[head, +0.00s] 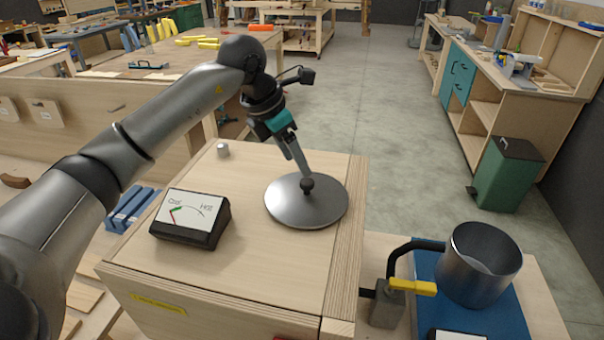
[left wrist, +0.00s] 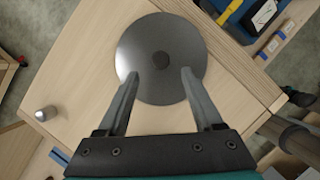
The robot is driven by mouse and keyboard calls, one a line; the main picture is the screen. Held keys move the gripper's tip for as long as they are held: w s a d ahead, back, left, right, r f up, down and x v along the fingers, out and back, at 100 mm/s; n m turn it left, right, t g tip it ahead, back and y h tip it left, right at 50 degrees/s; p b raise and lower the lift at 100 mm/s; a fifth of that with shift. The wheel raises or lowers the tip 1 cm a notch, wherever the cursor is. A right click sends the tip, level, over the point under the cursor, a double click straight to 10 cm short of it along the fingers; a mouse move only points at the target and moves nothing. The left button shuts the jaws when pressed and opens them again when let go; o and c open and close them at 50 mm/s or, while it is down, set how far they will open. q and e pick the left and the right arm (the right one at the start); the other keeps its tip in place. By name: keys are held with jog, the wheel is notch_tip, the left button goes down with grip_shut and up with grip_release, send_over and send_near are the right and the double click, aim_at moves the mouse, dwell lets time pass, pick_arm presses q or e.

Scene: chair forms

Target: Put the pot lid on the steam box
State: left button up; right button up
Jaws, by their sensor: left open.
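The pot lid (head: 287,205) is a round grey metal disc with a dark knob (head: 307,185). It lies flat on top of the wooden steam box (head: 255,265), near the box's right side. My left gripper (head: 304,172) is just over the lid, by the knob. In the left wrist view, the open fingers (left wrist: 160,75) reach over the lid (left wrist: 165,28), one on each side of the knob (left wrist: 161,59). I cannot tell whether they touch it. My right gripper is not in view.
A Cool/Hot gauge (head: 191,218) and a small grey cylinder (head: 223,150) stand on the box. A metal pot (head: 479,265) stands on a blue base (head: 430,268) at right, beside a yellow-handled valve (head: 412,287). A green bin (head: 505,175) stands on the floor.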

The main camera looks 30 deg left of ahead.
pick_arm(q)
jog(key=v, duration=0.5)
jog(key=shift+s+a+r, duration=0.1)
jog(key=shift+s+r, duration=0.05)
jog(key=shift+r, duration=0.25)
dwell(1.1)
